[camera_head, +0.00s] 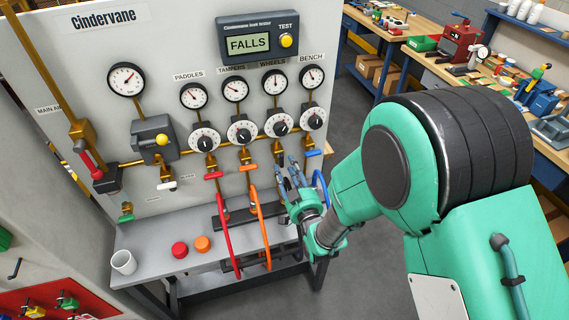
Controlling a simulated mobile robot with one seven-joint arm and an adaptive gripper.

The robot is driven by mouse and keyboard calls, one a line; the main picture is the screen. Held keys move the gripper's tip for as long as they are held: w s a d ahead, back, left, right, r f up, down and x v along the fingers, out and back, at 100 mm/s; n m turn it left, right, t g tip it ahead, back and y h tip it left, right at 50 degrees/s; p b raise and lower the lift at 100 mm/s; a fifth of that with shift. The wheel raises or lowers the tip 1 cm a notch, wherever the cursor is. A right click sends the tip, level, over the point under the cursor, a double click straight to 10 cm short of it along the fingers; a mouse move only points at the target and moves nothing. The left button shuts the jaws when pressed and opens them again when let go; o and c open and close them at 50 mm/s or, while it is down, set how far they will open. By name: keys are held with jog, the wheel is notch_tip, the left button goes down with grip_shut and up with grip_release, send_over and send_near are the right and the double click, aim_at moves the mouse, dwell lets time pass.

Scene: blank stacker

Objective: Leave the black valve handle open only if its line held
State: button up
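The panel's tester display (248,44) reads FALLS, with a yellow TEST button (286,40) beside it. Four lines carry the labels PADDLES, TAMPERS, WHEELS and BENCH, each with a gauge above a white dial. A red handle (213,175) is under PADDLES and an orange handle (248,167) under TAMPERS. A small dark part (280,158) under WHEELS may be the black handle; its position is unclear. My gripper (288,172) is in front of the lower WHEELS line, its two fingers apart and pointing up toward the panel. I see nothing between them.
Red (226,235) and orange (260,230) hoses hang left of my gripper; a blue hose (321,188) is to its right. A grey shelf (150,255) bears a white cup (123,262), a red knob (180,249) and an orange knob (202,243). Workbenches stand at the back right.

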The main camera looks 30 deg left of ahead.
aim_at(281, 159)
jog(key=shift+x, duration=1.75)
grip_shut()
